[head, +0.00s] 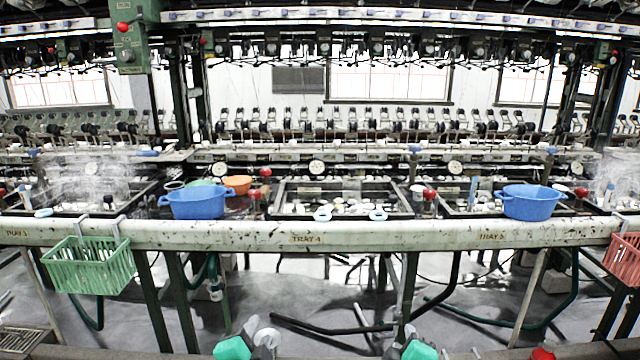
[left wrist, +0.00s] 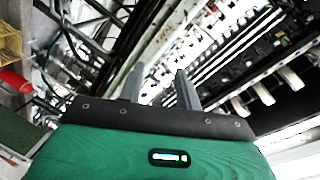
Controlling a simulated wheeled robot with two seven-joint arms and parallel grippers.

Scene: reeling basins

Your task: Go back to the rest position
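My left gripper (left wrist: 160,80) shows in the left wrist view with its two grey fingers apart and nothing between them. Its green housing fills the bottom of that view. In the head view my left gripper (head: 262,336) is low at the bottom edge, left of centre, in front of and below the long bench rail. My right gripper (head: 408,336) is also at the bottom edge, right of centre, mostly cut off by the frame. Its fingers are not clear enough to judge. Neither gripper is seen touching anything.
The long bench rail (head: 300,236) runs across in front of me, with blue basins (head: 198,204) (head: 531,203) behind it. A green basket (head: 90,266) hangs at left and a red basket (head: 622,256) at right. Pipes and legs stand below; steam rises at both sides.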

